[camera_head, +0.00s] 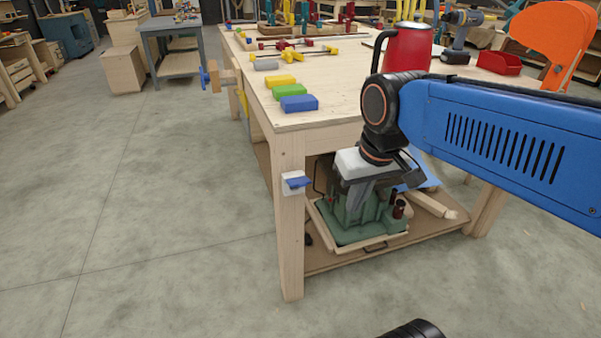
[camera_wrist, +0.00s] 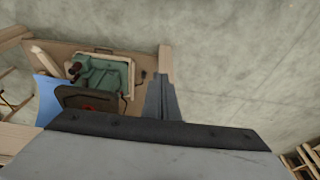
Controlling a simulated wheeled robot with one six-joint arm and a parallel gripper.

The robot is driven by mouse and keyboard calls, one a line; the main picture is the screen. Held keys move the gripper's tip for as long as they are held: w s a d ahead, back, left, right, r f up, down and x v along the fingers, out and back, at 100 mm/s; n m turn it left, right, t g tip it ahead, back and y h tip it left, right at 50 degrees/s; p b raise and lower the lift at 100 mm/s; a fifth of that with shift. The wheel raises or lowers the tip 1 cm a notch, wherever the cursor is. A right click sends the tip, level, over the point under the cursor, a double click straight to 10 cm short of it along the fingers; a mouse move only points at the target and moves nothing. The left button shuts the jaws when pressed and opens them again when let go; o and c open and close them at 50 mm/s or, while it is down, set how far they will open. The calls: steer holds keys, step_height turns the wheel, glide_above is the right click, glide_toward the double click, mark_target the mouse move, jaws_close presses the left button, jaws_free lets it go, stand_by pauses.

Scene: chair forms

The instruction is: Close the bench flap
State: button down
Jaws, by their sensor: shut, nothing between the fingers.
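The wooden bench (camera_head: 350,95) stands in the middle of the head view, with a thick top, square legs and a low shelf. I cannot tell for certain which part is its flap. A blue panel (camera_head: 431,174) slants under the top, partly hidden behind my gripper; a blue sheet also shows at the left in the wrist view (camera_wrist: 48,98). My gripper (camera_head: 354,208) points down in front of the bench's open front, below the top's edge. It is shut and empty. Its grey fingers (camera_wrist: 160,85) also show in the wrist view. Contact with the bench cannot be told.
A green machine (camera_head: 348,232) sits in a wooden tray on the low shelf, behind my gripper. A small blue-and-white fitting (camera_head: 296,182) is on the front left leg. A red jug (camera_head: 407,47) and coloured blocks (camera_head: 299,103) stand on top. The floor left is clear.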

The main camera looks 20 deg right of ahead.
steer(key=w+a+r+g, duration=0.3)
steer(key=w+r, duration=0.4)
steer(key=w, duration=0.3)
steer(key=g, duration=0.4)
glide_toward(302, 185)
steer(key=x, duration=0.6)
steer(key=shift+f, duration=0.3)
